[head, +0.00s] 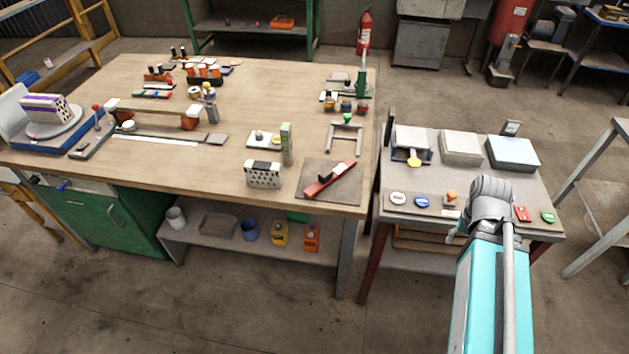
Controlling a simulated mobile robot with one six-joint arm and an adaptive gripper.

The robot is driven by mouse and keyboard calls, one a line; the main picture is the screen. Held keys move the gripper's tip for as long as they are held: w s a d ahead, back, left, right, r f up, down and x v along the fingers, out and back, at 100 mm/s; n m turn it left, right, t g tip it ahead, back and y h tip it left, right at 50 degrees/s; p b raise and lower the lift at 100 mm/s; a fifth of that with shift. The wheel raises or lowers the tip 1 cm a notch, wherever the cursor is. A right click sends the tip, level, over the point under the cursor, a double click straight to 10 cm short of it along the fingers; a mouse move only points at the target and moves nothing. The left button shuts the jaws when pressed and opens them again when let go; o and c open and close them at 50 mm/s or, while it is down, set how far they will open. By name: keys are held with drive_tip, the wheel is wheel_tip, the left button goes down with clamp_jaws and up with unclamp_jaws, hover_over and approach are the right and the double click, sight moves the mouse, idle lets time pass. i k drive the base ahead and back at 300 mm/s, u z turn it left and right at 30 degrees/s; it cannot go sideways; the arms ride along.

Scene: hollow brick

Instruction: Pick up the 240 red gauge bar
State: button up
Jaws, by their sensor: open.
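The fingers of my gripper do not show, and nothing of mine touches the bar.
A perforated hollow brick (263,174) and a greenish upright block (287,144) stand left of the mat. A grey metal frame (344,137) stands behind it. The side table (425,212) on the right holds pale blocks and round buttons. Bare wood lies left of the brick.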

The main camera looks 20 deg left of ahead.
sight(328, 176)
drive_tip(key=u, duration=1)
drive_tip(key=i, duration=0.6)
drive_tip(key=z, duration=0.1)
drive_tip(key=k, duration=0.6)
drive_tip(key=u, duration=0.05)
